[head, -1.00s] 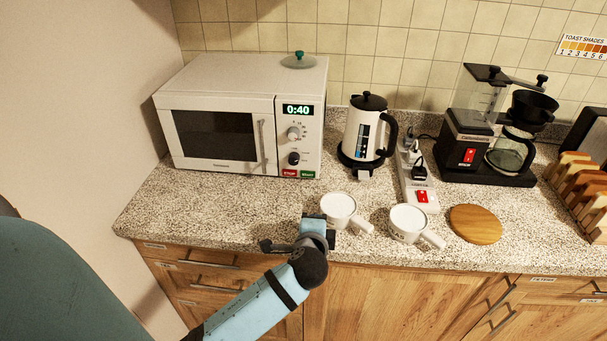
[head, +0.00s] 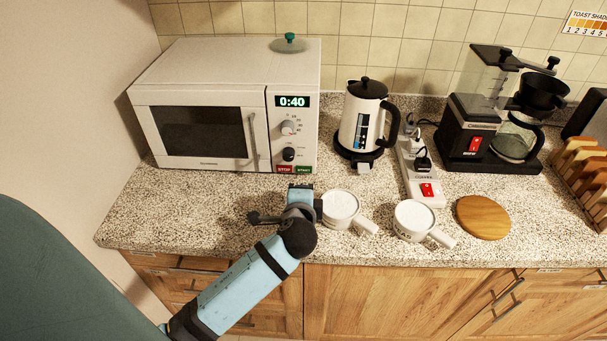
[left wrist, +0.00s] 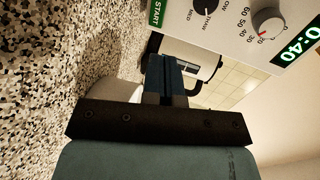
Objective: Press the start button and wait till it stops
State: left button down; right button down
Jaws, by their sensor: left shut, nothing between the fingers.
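The white microwave (head: 205,155) stands at the back left of the counter with its door shut. Its display (head: 292,101) reads 0:40. The green START button (head: 304,169) is at the bottom of the panel, right of the red STOP button (head: 284,169). START also shows in the left wrist view (left wrist: 156,13). My left gripper (head: 301,190) is shut and empty, just in front of and below the START button in the head view. In the left wrist view its fingers (left wrist: 163,75) are together, apart from the panel. My right gripper is not in view.
A kettle (head: 361,125), a power strip (head: 423,175), a coffee maker (head: 470,130) and a round wooden board (head: 483,217) lie further right. The counter left of the gripper is clear.

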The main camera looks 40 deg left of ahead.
aim_at(305, 169)
pick_arm(q)
jog(key=x, duration=0.9)
jog(key=shift+s+f+p, duration=0.1)
jog(key=shift+p, duration=0.2)
jog(key=shift+w+a+f, duration=0.15)
jog(key=shift+w+a, duration=0.1)
jog(key=shift+w, duration=0.2)
